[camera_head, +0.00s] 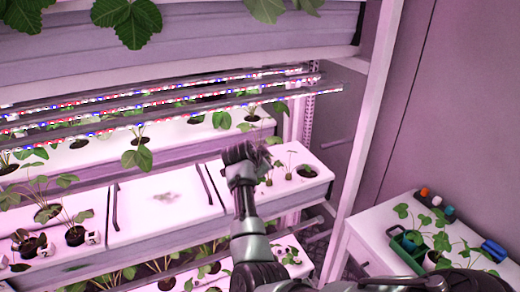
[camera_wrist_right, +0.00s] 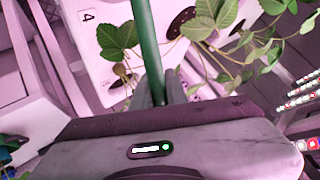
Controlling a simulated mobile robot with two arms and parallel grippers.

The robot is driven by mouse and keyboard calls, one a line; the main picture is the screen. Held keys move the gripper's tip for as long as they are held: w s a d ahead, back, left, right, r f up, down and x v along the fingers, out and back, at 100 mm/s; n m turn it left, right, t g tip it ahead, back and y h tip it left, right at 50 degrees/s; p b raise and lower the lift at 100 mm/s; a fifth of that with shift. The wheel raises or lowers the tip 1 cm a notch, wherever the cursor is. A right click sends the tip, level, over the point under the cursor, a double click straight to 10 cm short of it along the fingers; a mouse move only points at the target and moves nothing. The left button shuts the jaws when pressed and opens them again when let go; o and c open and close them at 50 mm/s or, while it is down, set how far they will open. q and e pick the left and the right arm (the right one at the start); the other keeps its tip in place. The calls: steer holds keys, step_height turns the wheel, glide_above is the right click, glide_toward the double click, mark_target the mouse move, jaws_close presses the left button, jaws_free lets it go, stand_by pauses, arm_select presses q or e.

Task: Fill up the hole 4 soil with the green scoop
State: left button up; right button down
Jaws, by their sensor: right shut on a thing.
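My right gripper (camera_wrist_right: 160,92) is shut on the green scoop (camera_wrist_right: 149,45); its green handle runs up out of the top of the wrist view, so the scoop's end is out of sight. In the head view this gripper (camera_head: 240,158) is over the rack's middle shelf, and I cannot make out the scoop there. A white tray with a "4" label (camera_wrist_right: 87,17) lies below in the wrist view. A dark round hole (camera_wrist_right: 180,22) is in it, partly hidden by leaves. The head view shows a dark hole (camera_head: 307,171) right of my gripper. My left gripper is out of view.
Strawberry plants (camera_head: 138,158) stand in the rack trays. Light bars (camera_head: 150,110) run above the middle shelf. A white side table (camera_head: 365,232) at the lower right holds a green box (camera_head: 408,251), a blue object (camera_head: 494,250) and plants.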

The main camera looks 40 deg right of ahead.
steer(key=f+y+p, duration=0.1)
steer(key=d+f+m+y, duration=0.1)
steer(key=f+y, duration=0.1)
steer(key=shift+s+p, duration=0.15)
steer(key=shift+p, duration=0.25)
steer(key=shift+d+f+m+t+y+p, duration=0.15)
steer(key=shift+f+m+y, duration=0.1)
steer(key=shift+f+y, duration=0.25)
steer(key=shift+d+f+m+t+y+p, duration=0.15)
steer(key=shift+f+m+y, duration=0.1)
steer(key=shift+f+y, duration=0.25)
steer(key=shift+f, duration=0.1)
steer(key=r+h+b, duration=0.1)
steer(key=b, duration=0.1)
steer(key=r+n+h+b, duration=0.1)
steer(key=b, duration=0.2)
steer(key=shift+w+r, duration=0.2)
steer(key=shift+w, duration=0.05)
steer(key=w+a+r+n+h+b, duration=0.1)
steer(key=a+r+n+h+b, duration=0.5)
steer(key=r+h+b, duration=0.6)
step_height(320, 180, up, 2)
steer(key=shift+w+a+t, duration=0.3)
steer(key=shift+a+t, duration=0.1)
steer(key=shift+a, duration=0.8)
